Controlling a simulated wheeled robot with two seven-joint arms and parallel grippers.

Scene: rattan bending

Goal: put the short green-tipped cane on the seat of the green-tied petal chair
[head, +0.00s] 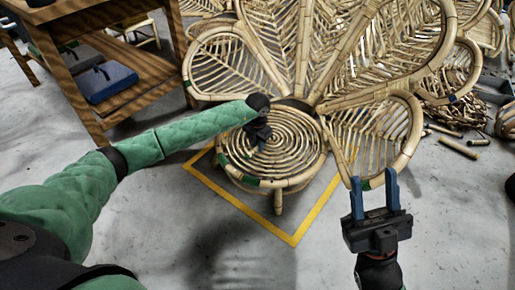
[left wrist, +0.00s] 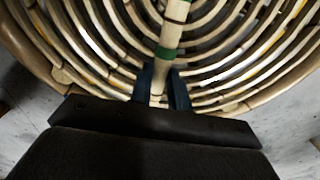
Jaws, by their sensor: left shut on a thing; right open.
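The petal chair (head: 345,60) of pale rattan stands at the centre, with green ties on its seat rim and right arm. Its round coiled seat (head: 230,160) faces up. My right gripper (head: 374,190) is open and empty, right of the seat.
A yellow square (head: 294,240) is marked on the floor around the seat. A wooden shelf (head: 130,85) with a blue folded item (head: 107,82) stands at left. Loose cane pieces (head: 458,148) lie at right. The grey floor in front is clear.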

